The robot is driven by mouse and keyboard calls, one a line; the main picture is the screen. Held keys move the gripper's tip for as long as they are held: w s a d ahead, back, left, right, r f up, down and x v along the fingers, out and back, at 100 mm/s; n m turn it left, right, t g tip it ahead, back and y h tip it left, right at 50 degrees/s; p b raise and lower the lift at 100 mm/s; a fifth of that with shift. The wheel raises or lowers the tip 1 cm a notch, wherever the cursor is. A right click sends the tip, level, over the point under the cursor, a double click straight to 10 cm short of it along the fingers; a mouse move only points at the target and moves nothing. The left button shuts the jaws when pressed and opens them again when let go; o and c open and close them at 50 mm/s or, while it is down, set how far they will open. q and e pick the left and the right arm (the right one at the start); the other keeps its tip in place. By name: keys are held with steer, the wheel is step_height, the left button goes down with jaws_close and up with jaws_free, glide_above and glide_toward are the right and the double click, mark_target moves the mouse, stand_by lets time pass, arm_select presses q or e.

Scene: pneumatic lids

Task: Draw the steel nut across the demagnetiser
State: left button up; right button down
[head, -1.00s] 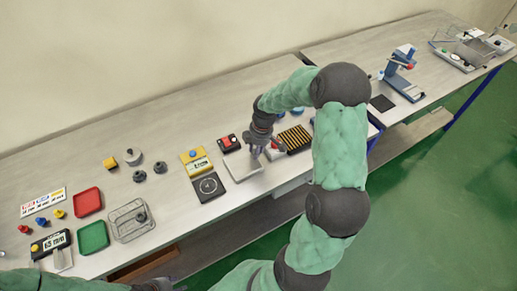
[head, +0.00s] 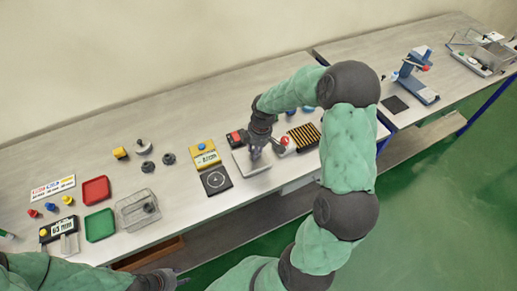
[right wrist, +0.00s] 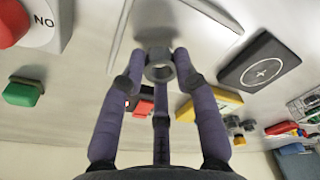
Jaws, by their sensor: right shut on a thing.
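My right gripper (head: 255,153) is over the pale flat plate (head: 240,163), which I take for the demagnetiser. In the head view the nut is mostly hidden by my fingers. My left gripper (head: 165,279) is low at the bottom edge, in front of the bench, and its fingers are unclear.
A red-and-black box (head: 235,138) stands behind the plate. A black pad with a circle (head: 216,181) and a yellow meter (head: 205,157) are to its left. A wire basket (head: 128,218) is further left.

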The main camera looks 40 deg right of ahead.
steer(key=shift+w+a+b, duration=0.3)
steer(key=shift+w+a, duration=0.05)
steer(key=shift+a, duration=1.15)
steer(key=shift+w+a+b, duration=0.25)
steer(key=shift+w+a, duration=0.15)
steer(key=shift+a, duration=1.1)
steer(key=shift+w+a+b, duration=0.3)
steer(key=shift+w+a, duration=0.05)
steer(key=shift+a, duration=1.15)
steer(key=shift+w+a+r+p, duration=0.1)
steer(key=shift+a+r+p, duration=0.3)
steer(key=shift+r, duration=0.2)
steer(key=shift+w+a+r+p, duration=0.1)
steer(key=shift+a+r+p, duration=0.15)
steer(key=shift+r+p, duration=1.5)
steer(key=shift+r, duration=0.55)
steer(key=shift+r, duration=0.1)
